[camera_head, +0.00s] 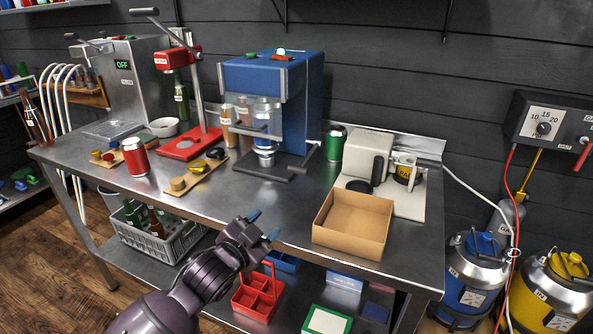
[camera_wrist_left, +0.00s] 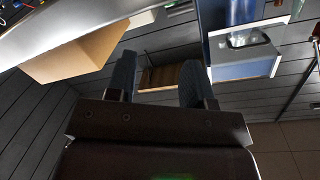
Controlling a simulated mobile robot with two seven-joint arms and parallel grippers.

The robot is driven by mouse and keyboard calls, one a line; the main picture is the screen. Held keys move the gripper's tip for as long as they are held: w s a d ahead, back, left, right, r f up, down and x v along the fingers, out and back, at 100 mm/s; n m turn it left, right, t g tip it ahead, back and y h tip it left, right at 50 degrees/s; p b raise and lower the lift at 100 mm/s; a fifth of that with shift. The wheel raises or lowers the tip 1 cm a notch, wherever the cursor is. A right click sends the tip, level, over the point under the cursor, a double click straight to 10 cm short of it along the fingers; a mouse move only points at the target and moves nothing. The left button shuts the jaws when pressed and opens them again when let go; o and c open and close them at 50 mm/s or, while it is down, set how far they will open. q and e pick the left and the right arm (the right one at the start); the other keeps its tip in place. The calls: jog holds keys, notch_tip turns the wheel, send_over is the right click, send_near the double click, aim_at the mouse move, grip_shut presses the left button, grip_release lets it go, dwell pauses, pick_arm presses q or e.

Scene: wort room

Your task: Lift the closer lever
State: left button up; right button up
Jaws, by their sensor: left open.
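The red bench closer (camera_head: 180,60) stands on the steel table at the left of the head view. Its long grey lever (camera_head: 168,30) slants from a dark grip at the upper left down to the red head. My left gripper (camera_head: 263,225) is open and empty, at the table's front edge, well apart from the red closer. Its two spread fingers also show in the left wrist view (camera_wrist_left: 160,80). My right gripper is not in view.
A cardboard box (camera_head: 350,243) stands on the table's right part; it also shows in the wrist view (camera_wrist_left: 75,50). A red can (camera_head: 135,157) and a wooden board (camera_head: 195,180) lie before the closer. A crate (camera_head: 172,243) stands on the lower shelf. The front middle tabletop is clear.

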aim_at(294, 170)
pick_arm(q)
jog(key=w+d+r+m, duration=0.4)
jog(key=w+r+m, duration=0.3)
jog(key=w+r, duration=0.15)
jog(key=w+f+m, duration=0.1)
jog(key=a+f+y, duration=0.1)
jog(key=w+f+m+g, duration=0.1)
jog(key=shift+w+a+f+m+y, duration=0.2)
jog(key=shift+w+f+m+y, duration=0.1)
jog(key=shift+w, duration=0.05)
jog(key=shift+w+a+f+m, duration=0.1)
jog(key=shift+a+f+m, duration=0.15)
jog(key=shift+m, duration=0.05)
jog(key=shift+f+m+y, duration=0.1)
jog(key=shift+m+y, duration=0.2)
jog(key=shift+y, duration=0.1)
jog(key=b+x, duration=0.1)
jog(key=x, duration=0.3)
jog(key=b+x, duration=0.2)
jog(key=x, duration=0.3)
jog(key=shift+w+f, duration=0.2)
jog(key=shift+f, duration=0.1)
jog(key=shift+w+d+b, duration=0.25)
jog(key=shift+w+b, duration=0.05)
jog(key=shift+w, duration=0.3)
jog(key=shift+r, duration=0.1)
